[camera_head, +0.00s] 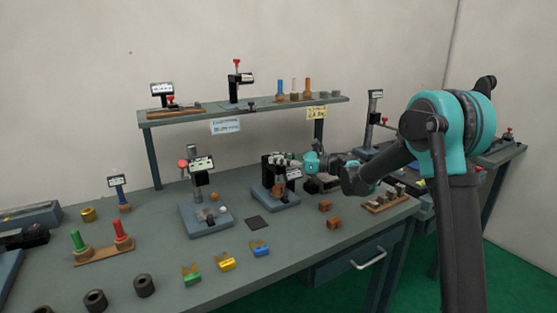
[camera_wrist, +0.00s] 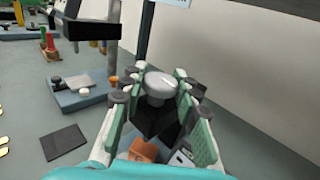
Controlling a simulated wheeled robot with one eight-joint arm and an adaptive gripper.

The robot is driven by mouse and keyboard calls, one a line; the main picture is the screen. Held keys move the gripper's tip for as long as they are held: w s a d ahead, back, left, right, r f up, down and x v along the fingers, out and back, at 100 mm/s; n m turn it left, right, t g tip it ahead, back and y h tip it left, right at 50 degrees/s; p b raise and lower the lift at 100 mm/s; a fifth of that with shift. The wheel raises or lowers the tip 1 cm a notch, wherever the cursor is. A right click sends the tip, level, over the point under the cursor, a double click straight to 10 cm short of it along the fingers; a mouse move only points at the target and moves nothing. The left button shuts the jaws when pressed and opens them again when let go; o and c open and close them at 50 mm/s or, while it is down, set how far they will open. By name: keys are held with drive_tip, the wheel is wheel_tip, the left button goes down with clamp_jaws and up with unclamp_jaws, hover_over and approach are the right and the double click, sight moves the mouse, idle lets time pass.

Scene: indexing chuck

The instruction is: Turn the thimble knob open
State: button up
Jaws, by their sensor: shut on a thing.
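The thimble knob (camera_wrist: 160,84) is a round, silvery knob, seen in the wrist view between the two fingers of my gripper (camera_wrist: 157,92). My gripper is shut on it, with one finger on each side. In the head view, my gripper (camera_head: 291,160) reaches in from the right to the top of a dark fixture on a blue-grey base (camera_head: 262,194); the knob is too small there to make out clearly. An orange-brown block (camera_wrist: 143,151) and a small label plate (camera_wrist: 182,157) show below the knob in the wrist view.
A gauge stand (camera_head: 205,218) stands left of the fixture, with a dark square pad (camera_head: 258,223) between them. Brown cubes (camera_head: 325,205) lie to the right. A raised shelf (camera_head: 270,105) runs behind. The bench front holds coloured blocks (camera_head: 227,264).

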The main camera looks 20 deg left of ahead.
drive_tip(key=shift+g, duration=0.3)
drive_tip(key=o, duration=1.2)
drive_tip(key=d, duration=0.8)
drive_tip(key=w+d, duration=0.1)
drive_tip(key=d, duration=0.3)
